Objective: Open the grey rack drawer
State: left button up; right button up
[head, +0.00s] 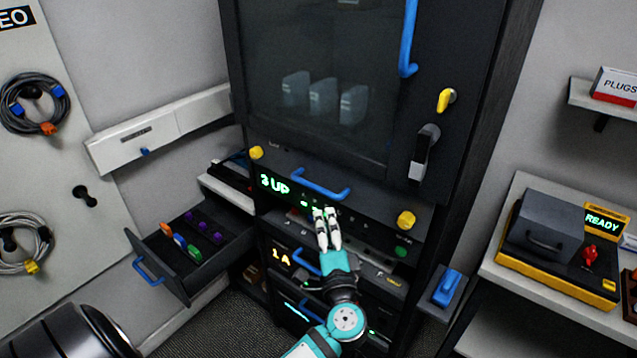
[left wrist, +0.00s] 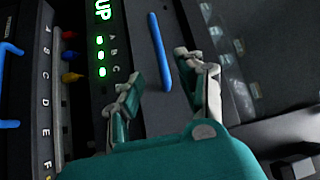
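The rack (head: 470,120) is dark grey, with a glass door above and a drawer front (head: 375,205) below it. That drawer front has a blue bar handle (head: 318,186), a green lit display and yellow knobs, and it looks shut. My left gripper (head: 325,212) is in front of the drawer, just below the handle in the head view. In the left wrist view its two fingers (left wrist: 158,78) are spread and empty. The blue handle (left wrist: 160,52) stands ahead, between the fingertips; I cannot tell whether they touch it. My right gripper is not in view.
A lower rack unit has another blue handle (head: 306,262). An open drawer (head: 200,245) with coloured items juts out at the left. A blue-handled part (head: 447,288) sits at the rack's lower right. A yellow-and-grey box (head: 555,250) stands on the right shelf.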

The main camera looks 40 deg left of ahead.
aim_at(318, 189)
pick_arm(q)
jog(key=p+x, duration=0.3)
jog(key=x, duration=0.7)
jog(key=shift+w+r, duration=0.1)
jog(key=shift+w+a, duration=0.45)
jog(key=shift+c, duration=0.5)
grip_shut()
